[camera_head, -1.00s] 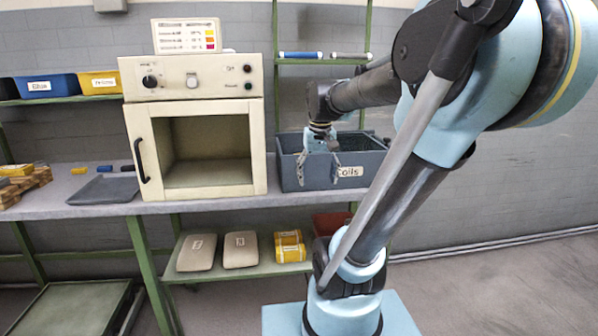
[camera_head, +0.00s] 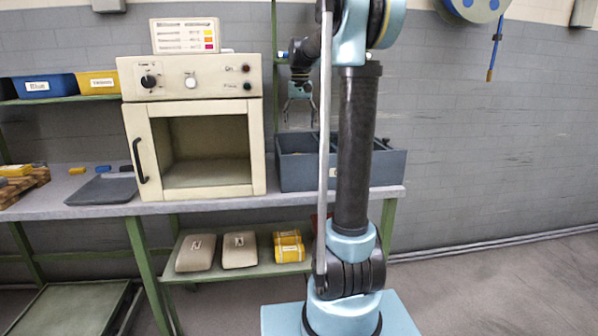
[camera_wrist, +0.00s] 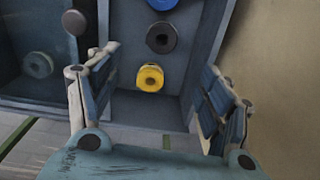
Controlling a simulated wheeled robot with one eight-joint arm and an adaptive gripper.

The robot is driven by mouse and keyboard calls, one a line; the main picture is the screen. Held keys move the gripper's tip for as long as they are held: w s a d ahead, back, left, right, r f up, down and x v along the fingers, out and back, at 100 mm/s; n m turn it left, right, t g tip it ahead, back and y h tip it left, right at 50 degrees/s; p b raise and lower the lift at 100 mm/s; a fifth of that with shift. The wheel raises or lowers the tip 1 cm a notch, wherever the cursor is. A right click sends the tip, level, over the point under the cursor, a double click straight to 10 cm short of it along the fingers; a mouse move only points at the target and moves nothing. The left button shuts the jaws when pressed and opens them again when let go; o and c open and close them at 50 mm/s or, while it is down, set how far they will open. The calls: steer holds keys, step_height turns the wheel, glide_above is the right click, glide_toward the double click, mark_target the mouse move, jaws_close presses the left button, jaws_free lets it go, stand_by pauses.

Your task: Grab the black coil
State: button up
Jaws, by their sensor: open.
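The black coil (camera_wrist: 161,38) lies in a compartment of the grey-blue coils box, between a blue coil (camera_wrist: 162,4) and a yellow coil (camera_wrist: 150,77) in the wrist view. My gripper (camera_wrist: 159,62) is open and empty, its fingers on either side of the yellow and black coils in that view. In the head view my gripper (camera_head: 298,106) hangs above the box (camera_head: 300,174), clear of its rim. The coils inside are hidden there.
A grey-green coil (camera_wrist: 38,65) lies in the left compartment. The cream oven (camera_head: 194,130), door open or see-through, stands left of the box on the bench (camera_head: 240,195). A shelf post (camera_head: 275,60) rises behind my gripper.

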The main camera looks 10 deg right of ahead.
steer(key=f, duration=1.1)
steer(key=shift+w+f, duration=0.2)
steer(key=shift+w, duration=0.2)
steer(key=shift+s+a+f, duration=0.1)
steer(key=shift+s+f, duration=0.1)
steer(key=shift+f, duration=1.25)
steer(key=shift+s+a+f, duration=0.1)
steer(key=shift+s+f, duration=0.05)
steer(key=shift+f, duration=1.3)
steer(key=shift+c, duration=0.6)
steer(key=c, duration=1.1)
